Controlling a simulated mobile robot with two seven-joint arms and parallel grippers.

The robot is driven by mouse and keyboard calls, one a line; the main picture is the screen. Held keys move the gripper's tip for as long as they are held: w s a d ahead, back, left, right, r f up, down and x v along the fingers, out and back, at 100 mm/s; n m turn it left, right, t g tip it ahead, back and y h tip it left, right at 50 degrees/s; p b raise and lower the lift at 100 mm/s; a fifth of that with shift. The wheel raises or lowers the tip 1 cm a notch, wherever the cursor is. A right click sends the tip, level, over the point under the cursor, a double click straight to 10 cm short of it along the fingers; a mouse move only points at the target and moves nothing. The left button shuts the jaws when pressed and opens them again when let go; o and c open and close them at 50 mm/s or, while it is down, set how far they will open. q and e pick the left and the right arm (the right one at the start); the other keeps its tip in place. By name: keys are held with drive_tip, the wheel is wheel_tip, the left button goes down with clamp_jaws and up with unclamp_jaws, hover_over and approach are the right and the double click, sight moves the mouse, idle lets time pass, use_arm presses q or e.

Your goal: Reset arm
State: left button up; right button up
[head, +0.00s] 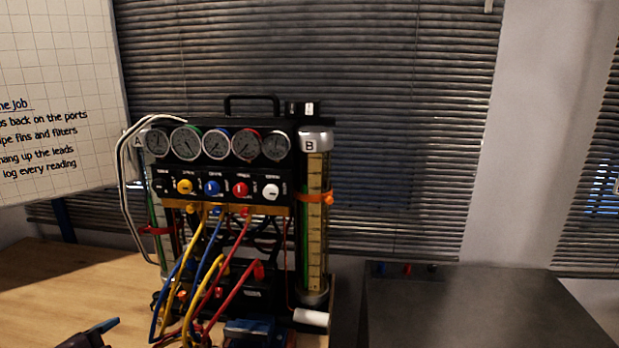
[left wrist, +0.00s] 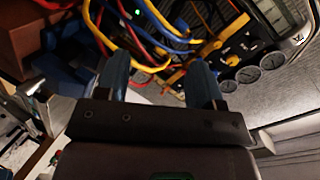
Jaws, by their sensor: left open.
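The gauge rig (head: 228,168) stands on the wooden bench, with a row of round dials and yellow, blue, red and white knobs below them. Yellow, blue and red hoses hang from its brass manifold (head: 225,206). My left gripper (left wrist: 160,72) is open in the left wrist view, its two blue fingers apart with nothing held between them. Hoses and the rig show beyond the fingertips. In the head view a dark part with a blue tip at the bottom left edge looks like part of this gripper. My right gripper is in neither view.
The wooden bench (head: 60,285) is bare at the left. A clear cylinder marked B (head: 316,215) flanks the rig. A blue block (head: 250,329) and a white roll (head: 311,318) sit at its front. A dark grey case (head: 470,300) stands at the right. A whiteboard (head: 60,90) hangs at the left.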

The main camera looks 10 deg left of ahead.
use_arm(q)
drive_tip(key=s+d+f+n+g, duration=0.1)
drive_tip(key=s+d+f+n, duration=0.2)
drive_tip(key=d+f, duration=0.3)
drive_tip(key=s+d+f+n+g, duration=0.1)
drive_tip(key=s+d+f+n, duration=0.2)
drive_tip(key=d+f, duration=0.3)
drive_tip(key=s+d+f+n+g+h+b, duration=0.1)
drive_tip(key=s+d+f+n, duration=0.1)
drive_tip(key=d+f+n, duration=0.3)
wheel_tip(320, 180, down, 4)
drive_tip(key=shift+s+d+f, duration=0.25)
drive_tip(key=shift+s+d, duration=0.15)
drive_tip(key=shift+d, duration=0.65)
